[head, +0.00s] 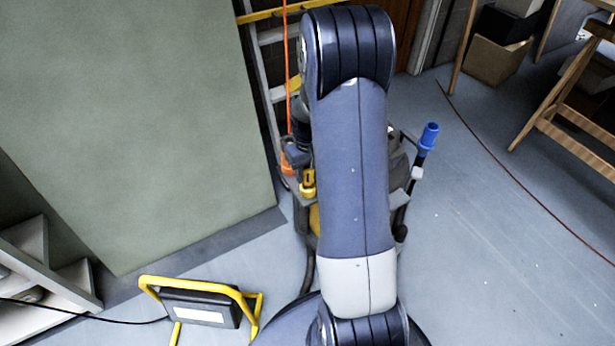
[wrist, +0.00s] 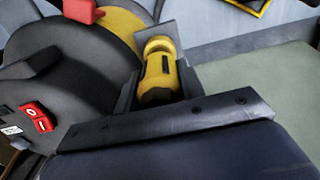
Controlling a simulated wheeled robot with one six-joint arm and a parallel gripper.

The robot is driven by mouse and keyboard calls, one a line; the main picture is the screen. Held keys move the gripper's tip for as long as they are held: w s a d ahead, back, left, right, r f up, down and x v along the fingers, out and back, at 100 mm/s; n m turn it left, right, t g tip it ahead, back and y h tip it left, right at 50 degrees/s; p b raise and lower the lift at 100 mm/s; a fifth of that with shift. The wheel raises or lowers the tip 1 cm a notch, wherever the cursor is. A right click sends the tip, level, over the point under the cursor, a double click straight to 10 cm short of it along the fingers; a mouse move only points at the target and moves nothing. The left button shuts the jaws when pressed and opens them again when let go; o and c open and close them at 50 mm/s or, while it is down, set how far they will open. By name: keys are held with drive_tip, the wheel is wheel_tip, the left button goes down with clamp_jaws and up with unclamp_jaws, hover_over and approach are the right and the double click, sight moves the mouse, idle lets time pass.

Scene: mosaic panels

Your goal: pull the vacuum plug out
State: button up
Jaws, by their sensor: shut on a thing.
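The yellow vacuum plug (wrist: 158,75) is in the middle of the wrist view, between the grey fingers of my gripper (wrist: 156,82). The gripper is shut on it. The plug also shows in the head view (head: 308,183), just left of my arm, at the vacuum's upper left side. The grey and yellow vacuum (wrist: 75,65) fills the left of the wrist view, with a red switch (wrist: 36,117) on it. In the head view my arm hides most of the vacuum. I cannot tell whether the plug's end is still seated.
A blue-ended hose (head: 429,137) stands up right of the vacuum. A yellow-framed work lamp (head: 200,308) is on the floor at lower left, near a large green panel (head: 130,130). A ladder (head: 266,90) stands behind. The floor at right is open, crossed by a red cable (head: 520,182).

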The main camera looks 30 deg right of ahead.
drive_tip(key=shift+r+p, duration=0.95)
drive_tip(key=shift+r, duration=0.35)
drive_tip(key=shift+r, duration=0.15)
drive_tip(key=shift+r+p, duration=2.1)
drive_tip(key=shift+r, duration=0.5)
